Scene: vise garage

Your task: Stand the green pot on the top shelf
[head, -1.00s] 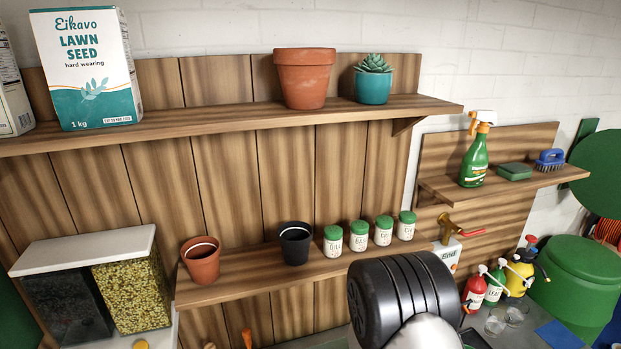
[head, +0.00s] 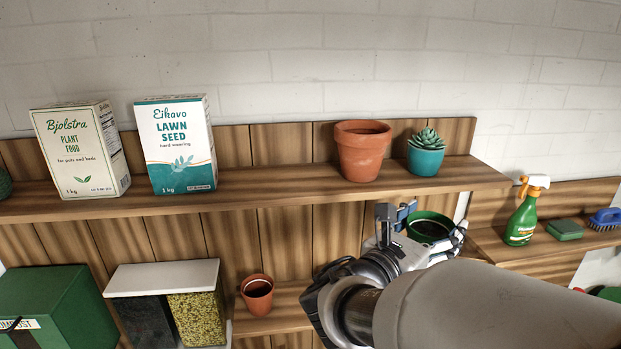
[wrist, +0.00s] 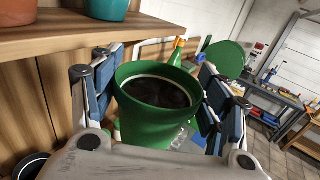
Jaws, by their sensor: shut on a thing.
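The green pot (wrist: 154,120), with dark soil inside, is between the two blue-padded fingers of my gripper (wrist: 160,95) in the wrist view. It looks roughly upright, tilted a little in that picture. In the head view the green pot (head: 430,226) shows just below the front edge of the top shelf (head: 270,198), at its right part, and my arm hides its lower side. My gripper (head: 425,225) is shut on it. On the top shelf stand a terracotta pot (head: 361,152) and a teal pot with a succulent (head: 425,155).
A lawn seed box (head: 176,145) and a plant food box (head: 82,150) stand on the top shelf's left part. Bare shelf lies between the lawn seed box and the terracotta pot. A small brown pot (head: 257,295) sits on the lower shelf. A spray bottle (head: 524,212) stands right.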

